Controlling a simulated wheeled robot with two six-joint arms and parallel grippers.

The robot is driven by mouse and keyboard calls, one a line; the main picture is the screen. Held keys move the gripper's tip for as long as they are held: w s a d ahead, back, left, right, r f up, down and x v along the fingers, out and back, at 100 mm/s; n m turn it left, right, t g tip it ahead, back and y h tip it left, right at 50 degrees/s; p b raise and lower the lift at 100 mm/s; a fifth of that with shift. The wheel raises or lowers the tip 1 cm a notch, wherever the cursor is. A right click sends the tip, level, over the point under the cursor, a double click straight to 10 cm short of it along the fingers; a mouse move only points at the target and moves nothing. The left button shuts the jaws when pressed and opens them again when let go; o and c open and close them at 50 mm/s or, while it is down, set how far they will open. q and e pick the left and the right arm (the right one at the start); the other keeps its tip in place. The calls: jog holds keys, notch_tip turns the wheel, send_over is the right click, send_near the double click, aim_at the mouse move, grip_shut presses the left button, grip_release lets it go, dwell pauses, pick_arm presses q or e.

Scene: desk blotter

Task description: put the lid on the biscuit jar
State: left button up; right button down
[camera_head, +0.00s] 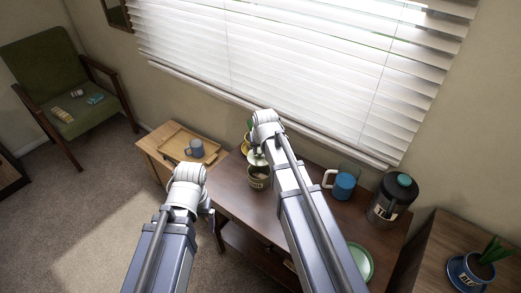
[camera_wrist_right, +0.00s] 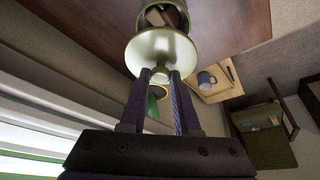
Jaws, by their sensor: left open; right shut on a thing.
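In the head view the lid (camera_head: 257,159) is just above the jar and slightly tilted. In the wrist view the jar's open mouth (camera_wrist_right: 166,16) shows beyond the lid, with brown contents inside. My right gripper's fingers are mostly hidden behind my arm in the head view. My left gripper (camera_head: 209,215) is empty in front of the desk's left edge, away from the jar.
A potted plant (camera_wrist_right: 157,92) stands close behind the lid. Right of my right arm are a blue-and-white mug (camera_head: 343,186), a dark canister (camera_head: 388,200) with a green top and a green plate (camera_head: 361,264).

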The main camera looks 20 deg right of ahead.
aim_at(260, 159)
jog(key=shift+a, duration=0.2)
jog(key=shift+d+f+b, duration=0.1)
jog(key=shift+f+b, duration=0.55)
notch_tip(260, 159, down, 5)
jog(key=b, duration=0.5)
jog(key=shift+f, duration=0.2)
dwell(1.3)
jog(key=shift+c, duration=0.4)
grip_release()
dwell(0.4)
